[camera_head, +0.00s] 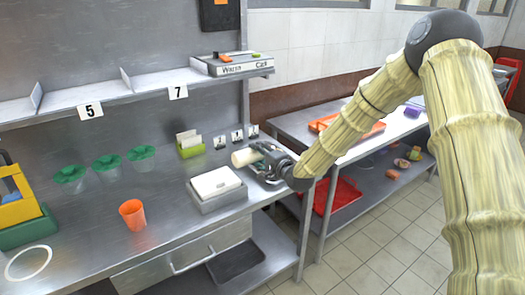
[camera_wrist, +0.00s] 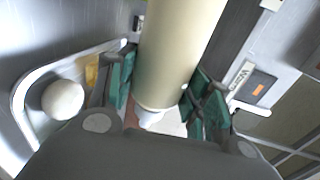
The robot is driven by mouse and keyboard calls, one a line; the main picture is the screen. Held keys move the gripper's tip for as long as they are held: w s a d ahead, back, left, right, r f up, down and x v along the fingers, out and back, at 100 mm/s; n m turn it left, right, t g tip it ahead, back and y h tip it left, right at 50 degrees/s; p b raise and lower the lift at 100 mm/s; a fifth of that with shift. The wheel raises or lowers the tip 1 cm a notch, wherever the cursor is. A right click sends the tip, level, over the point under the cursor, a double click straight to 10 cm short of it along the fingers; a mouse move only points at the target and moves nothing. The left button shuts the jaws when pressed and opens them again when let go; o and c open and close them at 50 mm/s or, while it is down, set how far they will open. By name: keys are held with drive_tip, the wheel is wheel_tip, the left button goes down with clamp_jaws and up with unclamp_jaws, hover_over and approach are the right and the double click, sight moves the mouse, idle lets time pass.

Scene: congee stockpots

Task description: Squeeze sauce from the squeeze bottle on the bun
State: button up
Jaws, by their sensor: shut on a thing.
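My gripper (camera_head: 268,158) is shut on the cream squeeze bottle (camera_head: 243,157), which lies roughly level above the back right of the steel counter. In the wrist view, the green finger pads of my gripper (camera_wrist: 162,88) press on both sides of the bottle (camera_wrist: 180,45). Its pale nozzle end (camera_wrist: 148,117) points toward the bottom of the picture. A round white bun (camera_wrist: 63,99) sits on a light tray (camera_wrist: 22,98) left of the bottle, apart from it. In the head view, my gripper and arm hide the bun.
A grey bin with white contents (camera_head: 217,205) stands just left of my gripper. An orange cup (camera_head: 132,214) and several green cups (camera_head: 107,165) are farther left. A green card holder (camera_head: 191,149) and number cards stand behind. A shelf (camera_head: 150,87) hangs above the counter.

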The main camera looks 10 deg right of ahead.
drive_tip(key=m, duration=0.4)
drive_tip(key=shift+w+d+r+y+p, duration=0.15)
drive_tip(key=shift+d+y+p, duration=0.15)
drive_tip(key=shift+d+y, duration=0.1)
drive_tip(key=shift+d+m+y, duration=0.2)
drive_tip(key=shift+m+y, duration=0.1)
drive_tip(key=shift+m, duration=0.4)
drive_tip(key=shift+w+d+m+b, duration=0.3)
drive_tip(key=shift+d+m+b, duration=0.3)
drive_tip(key=shift+m, duration=0.3)
drive_tip(key=m+b, duration=0.1)
drive_tip(key=d+m+b, duration=0.1)
drive_tip(key=m+y+b, duration=0.1)
drive_tip(key=shift+w+d+f+b, duration=0.25)
drive_tip(key=shift+d+b, duration=0.05)
drive_tip(key=shift+w+d+r+m+b, duration=0.1)
drive_tip(key=shift+r+m+b, duration=0.15)
drive_tip(key=shift+m+b, duration=0.2)
drive_tip(key=shift+o, duration=1)
drive_tip(key=c, duration=0.5)
